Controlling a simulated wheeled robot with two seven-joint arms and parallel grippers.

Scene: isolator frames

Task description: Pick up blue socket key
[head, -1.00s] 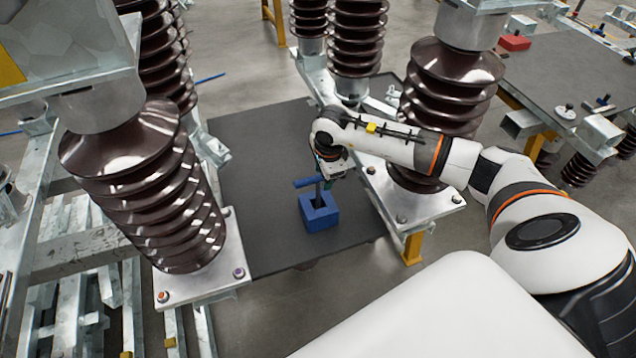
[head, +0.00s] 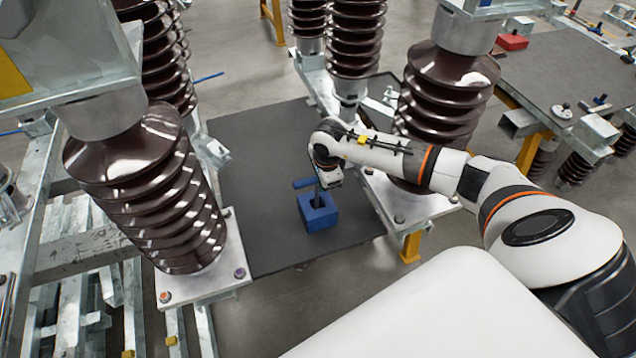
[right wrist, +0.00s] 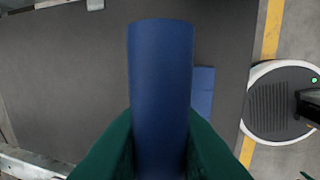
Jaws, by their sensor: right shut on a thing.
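The blue socket key shows in the head view as a blue bar handle (head: 303,183) on a dark upright shaft. The shaft stands in a blue block (head: 320,217) on the dark mat (head: 262,150). My right gripper (head: 328,181) is at the right end of the handle. In the right wrist view its green fingers (right wrist: 160,140) are shut on the blue handle (right wrist: 160,75), which hides much of the view. Part of the blue block (right wrist: 203,88) shows behind it. Whether the shaft's lower end is clear of the block is hidden. My left gripper is not in view.
Brown ribbed insulators (head: 150,195) on metal bases stand left of the mat, and others (head: 447,110) stand to the right, close to my right arm. A grey table (head: 575,75) is at the back right. The mat around the block is mostly clear.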

